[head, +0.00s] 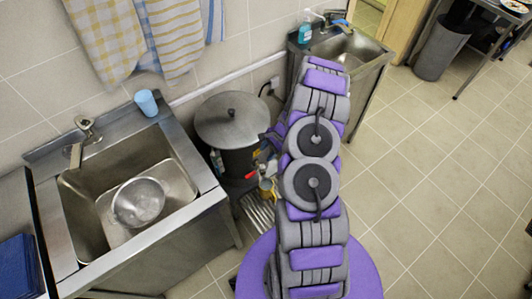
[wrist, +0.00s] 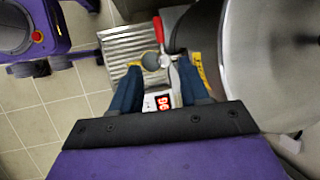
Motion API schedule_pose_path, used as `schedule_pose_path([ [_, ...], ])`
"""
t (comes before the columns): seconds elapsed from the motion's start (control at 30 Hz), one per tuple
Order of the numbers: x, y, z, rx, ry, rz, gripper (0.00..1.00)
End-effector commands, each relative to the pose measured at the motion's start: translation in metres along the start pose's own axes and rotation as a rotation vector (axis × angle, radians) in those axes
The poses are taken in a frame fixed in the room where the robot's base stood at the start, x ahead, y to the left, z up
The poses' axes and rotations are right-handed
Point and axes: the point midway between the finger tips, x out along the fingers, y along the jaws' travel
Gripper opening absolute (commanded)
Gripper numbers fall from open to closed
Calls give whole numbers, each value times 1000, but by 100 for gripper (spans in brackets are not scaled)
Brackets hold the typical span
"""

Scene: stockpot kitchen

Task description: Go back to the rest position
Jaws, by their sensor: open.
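My gripper (wrist: 160,68) is open in the wrist view, its two dark blue fingers apart. A tap with a round metal part (wrist: 151,61) and a red handle (wrist: 159,29) shows beyond and between the fingertips; I cannot tell if they touch it. A red digital display (wrist: 164,103) shows between the fingers. The large stockpot (wrist: 265,55) fills the right of the wrist view. In the head view, the lidded dark pot (head: 238,152) stands between two sinks, its tap (head: 266,189) low on the front. My outstretched arm hides most of the gripper there.
A steel sink (head: 88,190) with a metal bowl (head: 139,202) is at left, a blue cup (head: 146,102) on its rim. A second sink (head: 348,52) with a soap bottle (head: 305,28) stands behind my arm. A ridged metal tray (wrist: 128,45) lies below the tap.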

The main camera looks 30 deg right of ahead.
Motion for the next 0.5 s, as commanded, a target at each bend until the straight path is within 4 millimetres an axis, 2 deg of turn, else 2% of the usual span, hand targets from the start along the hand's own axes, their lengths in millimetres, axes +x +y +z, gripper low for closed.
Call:
schedule_pose_path([
  [0.5,-2,-2,4,-11,-2,0,45],
])
